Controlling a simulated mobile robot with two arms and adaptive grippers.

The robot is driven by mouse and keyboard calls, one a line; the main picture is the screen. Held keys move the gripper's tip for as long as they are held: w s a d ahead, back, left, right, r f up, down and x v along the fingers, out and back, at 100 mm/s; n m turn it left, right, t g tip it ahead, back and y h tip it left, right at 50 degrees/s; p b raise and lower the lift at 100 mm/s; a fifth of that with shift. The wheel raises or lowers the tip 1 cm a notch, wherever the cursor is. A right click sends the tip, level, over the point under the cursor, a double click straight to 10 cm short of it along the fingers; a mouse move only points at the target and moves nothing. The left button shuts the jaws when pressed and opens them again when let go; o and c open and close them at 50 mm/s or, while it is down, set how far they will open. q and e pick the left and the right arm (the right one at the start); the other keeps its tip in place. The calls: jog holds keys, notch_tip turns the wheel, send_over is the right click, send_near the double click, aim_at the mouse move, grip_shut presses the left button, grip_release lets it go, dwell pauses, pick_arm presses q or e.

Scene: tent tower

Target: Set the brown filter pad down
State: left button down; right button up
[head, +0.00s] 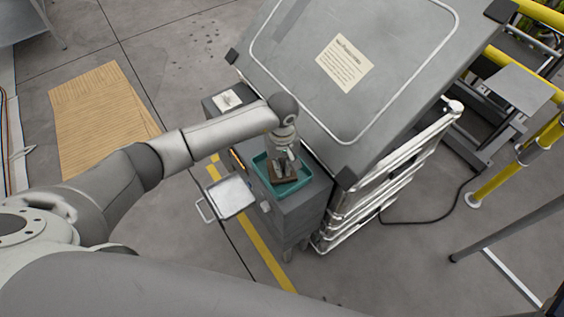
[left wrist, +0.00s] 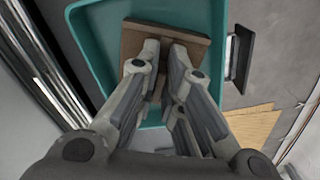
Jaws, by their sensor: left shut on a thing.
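The brown filter pad (left wrist: 193,47) is a flat brown square. It shows between and beyond my left gripper's fingers in the left wrist view, over a teal tray (left wrist: 88,37). My left gripper (left wrist: 165,68) is shut on the pad. In the head view, the left gripper (head: 284,161) points down over the teal tray (head: 299,187), and the pad (head: 283,177) shows below the fingers, within the tray's outline. I cannot tell whether the pad touches the tray's floor. My right gripper is not in view.
The tray stands on a grey cabinet (head: 300,207). A large tilted grey panel (head: 390,45) with a paper label rises right behind it. A small metal tray with a handle (head: 231,196) sticks out at the left. Brown sheets (head: 100,115) lie on the floor.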

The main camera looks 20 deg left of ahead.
pick_arm(q)
jog(key=shift+f, duration=0.15)
jog(key=shift+f, duration=0.1)
jog(key=shift+f+b, duration=0.15)
jog(key=shift+b, duration=0.15)
jog(key=c, duration=1.6)
grip_release()
jog(key=shift+o, duration=0.2)
